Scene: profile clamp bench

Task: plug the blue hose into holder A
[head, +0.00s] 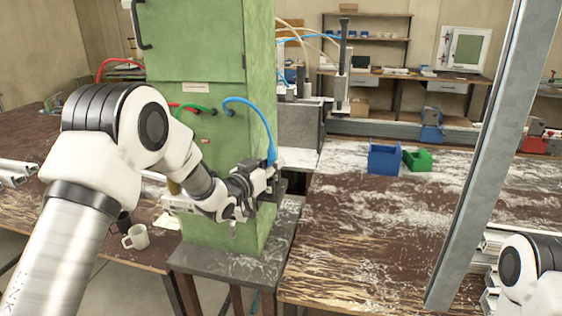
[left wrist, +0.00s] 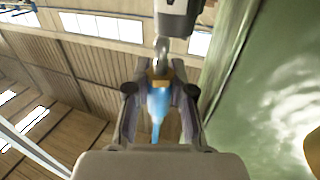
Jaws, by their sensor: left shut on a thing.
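The blue hose (head: 245,102) comes out of the green cabinet, arcs to the right and drops to my left gripper (head: 268,178). In the left wrist view my left gripper (left wrist: 159,92) is shut on the blue hose end (left wrist: 158,100), with a brass-coloured tip between the fingers. A grey cylindrical part (left wrist: 178,14) with a narrow metal stem stands close beyond the tip; I cannot tell whether they touch. No label marks holder A legibly, and the area around my gripper is partly hidden by it. My right gripper is out of view.
The green cabinet (head: 205,50) stands close beside my left gripper. Red (head: 118,62) and green hoses (head: 198,108) are near it. A white mug (head: 136,237) is on the left table. Blue (head: 384,158) and green bins (head: 418,160) stand on the right bench.

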